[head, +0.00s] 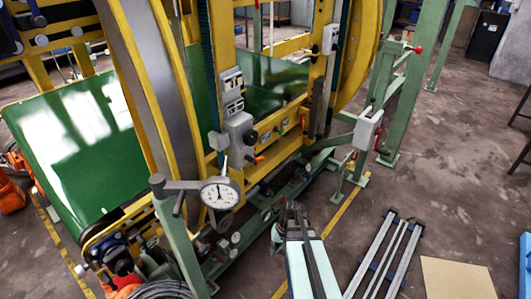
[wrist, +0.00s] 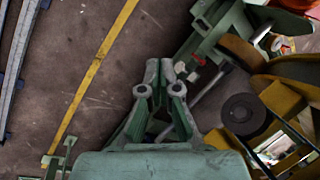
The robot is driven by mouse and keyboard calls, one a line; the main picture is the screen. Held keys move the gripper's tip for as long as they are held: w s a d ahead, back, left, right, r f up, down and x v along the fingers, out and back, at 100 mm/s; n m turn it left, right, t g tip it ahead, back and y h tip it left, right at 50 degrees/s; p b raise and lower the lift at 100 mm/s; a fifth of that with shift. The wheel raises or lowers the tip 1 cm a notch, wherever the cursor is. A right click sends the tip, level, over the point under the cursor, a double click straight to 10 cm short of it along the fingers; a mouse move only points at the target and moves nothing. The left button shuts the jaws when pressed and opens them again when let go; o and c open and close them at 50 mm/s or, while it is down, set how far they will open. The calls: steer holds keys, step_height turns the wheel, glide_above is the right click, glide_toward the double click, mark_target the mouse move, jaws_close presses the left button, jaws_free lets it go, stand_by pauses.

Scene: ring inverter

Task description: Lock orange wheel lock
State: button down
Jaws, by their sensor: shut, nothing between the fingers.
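My gripper (head: 290,206) is low in front of the yellow and green ring machine in the head view, at the end of my pale arm. In the wrist view its fingertips (wrist: 165,72) are close together, with nothing seen between them. A small orange handle (head: 259,158) sits on the machine below a grey box, up and left of my gripper and apart from it. I cannot tell for sure whether it is the orange wheel lock. In the wrist view a red part (wrist: 198,60) on the green frame lies just beyond my fingertips to the right; contact is not visible.
A round dial gauge (head: 220,194) stands on a post left of my gripper. Green frame beams (wrist: 220,28) and a dark round disc (wrist: 244,113) are close on the right in the wrist view. Rails (head: 384,255) and a tan board (head: 456,278) lie on the floor at right.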

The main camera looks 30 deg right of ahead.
steer(key=w+d+r+n+t+y, duration=0.1)
steer(key=w+d+r, duration=0.4)
steer(key=r, duration=0.7)
steer(key=w+d+r+n+t+y+p, duration=0.1)
steer(key=w+d+r+n+t, duration=0.2)
steer(key=r, duration=0.9)
steer(key=w+d+r+n+t+y+p, duration=0.1)
steer(key=w+d+r+n+t+y, duration=0.1)
steer(key=w+d+r+t, duration=0.3)
steer(key=w+d+r, duration=0.3)
steer(key=r, duration=0.4)
steer(key=shift+r+n, duration=0.35)
steer(key=shift+n, duration=0.05)
steer(key=shift+w+a, duration=0.15)
steer(key=shift+w, duration=0.05)
steer(key=s+f+p+x, duration=0.2)
steer(key=p+x, duration=0.2)
steer(key=x, duration=0.8)
steer(key=shift+w+a+f+p, duration=0.15)
steer(key=shift+a+f+p, duration=0.15)
steer(key=shift+a+p, duration=0.15)
